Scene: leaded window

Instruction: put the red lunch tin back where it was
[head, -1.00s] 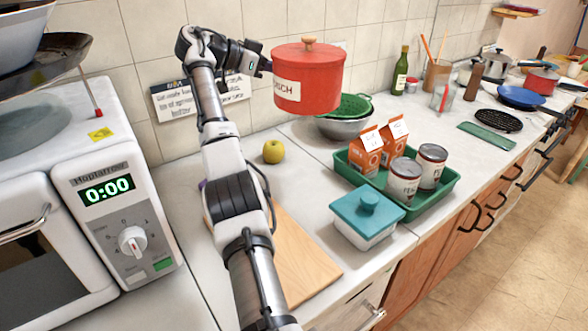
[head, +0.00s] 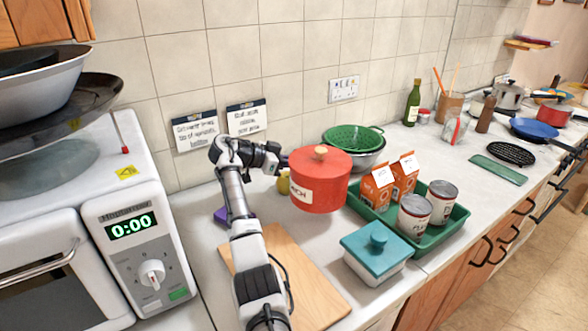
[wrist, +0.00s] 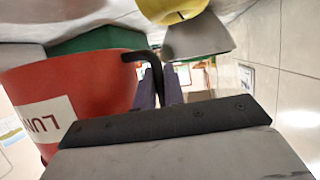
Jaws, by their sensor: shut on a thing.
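The red lunch tin (head: 320,190) has a pale label and a lid with a tan knob. It hangs upright above the counter, in front of the green colander and just left of the milk cartons. My gripper (head: 284,160) is shut on the tin at its left side in the head view; the tin hides the fingertips there. In the wrist view the tin (wrist: 75,95) fills the left side, with a dark handle-like piece by my fingers (wrist: 158,88). The tin's contact with the jaws is partly hidden.
A green tray (head: 432,238) holds cartons and cans. A teal-lidded box (head: 377,250) stands in front. A yellow apple (head: 283,183) is partly hidden behind the tin. A wooden board (head: 300,275) lies below my arm; the microwave (head: 150,250) is left.

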